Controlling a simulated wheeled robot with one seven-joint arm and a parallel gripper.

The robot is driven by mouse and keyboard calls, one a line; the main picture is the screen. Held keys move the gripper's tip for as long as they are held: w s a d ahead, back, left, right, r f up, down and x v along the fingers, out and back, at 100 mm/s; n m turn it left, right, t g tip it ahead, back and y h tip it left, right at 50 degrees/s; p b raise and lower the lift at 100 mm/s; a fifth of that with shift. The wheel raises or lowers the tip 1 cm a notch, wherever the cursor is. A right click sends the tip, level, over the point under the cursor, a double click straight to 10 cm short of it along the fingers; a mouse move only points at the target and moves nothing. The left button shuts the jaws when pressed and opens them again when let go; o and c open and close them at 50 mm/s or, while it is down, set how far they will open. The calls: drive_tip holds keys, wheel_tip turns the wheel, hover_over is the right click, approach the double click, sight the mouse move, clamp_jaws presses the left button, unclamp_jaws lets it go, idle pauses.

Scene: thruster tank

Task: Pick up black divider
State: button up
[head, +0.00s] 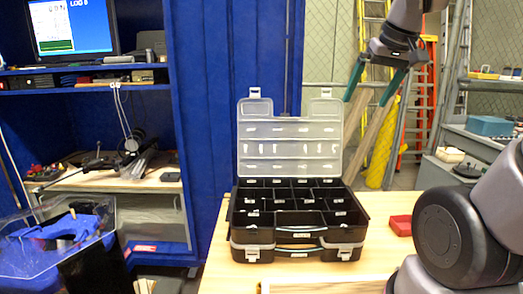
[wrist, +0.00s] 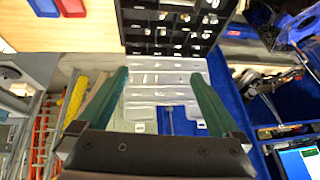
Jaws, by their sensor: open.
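A black organizer case (head: 297,250) stands open on the wooden table, its clear lid (head: 291,157) raised at the back. Black dividers (head: 290,205) split its inside into several compartments with small pale labels. I cannot single out one loose divider. My gripper (head: 366,100) is open and empty, high above and to the right of the raised lid, with its green fingers spread. In the wrist view the fingers stand apart, the clear lid (wrist: 160,88) shows between and beyond them, and the case's compartments (wrist: 170,35) lie farther off at the top.
A red box (head: 401,225) sits on the table right of the case, and a blue one (wrist: 45,7) shows beside it in the wrist view. A pale tray edge (head: 325,284) lies in front. Ladders (head: 424,95) and a blue partition (head: 225,110) stand behind.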

drive_tip(key=s+m+t, duration=0.1)
drive_tip(key=s+m, duration=0.2)
drive_tip(key=s, duration=0.3)
drive_tip(key=shift+d+r+m, duration=0.15)
drive_tip(key=shift+r+m, duration=0.05)
drive_tip(key=shift+m, duration=0.2)
drive_tip(key=shift+s, duration=0.25)
drive_tip(key=c, duration=0.4)
drive_tip(key=shift+w+f, duration=0.1)
drive_tip(key=c, duration=0.5)
drive_tip(key=shift+w+f, duration=0.25)
drive_tip(key=shift+w, duration=0.55)
drive_tip(key=c, duration=0.4)
drive_tip(key=n+g+h, duration=0.2)
drive_tip(key=n, duration=0.2)
hover_over(312, 196)
drive_tip(key=s, duration=0.4)
wheel_tip(312, 196, down, 32)
drive_tip(key=shift+x, duration=5.8)
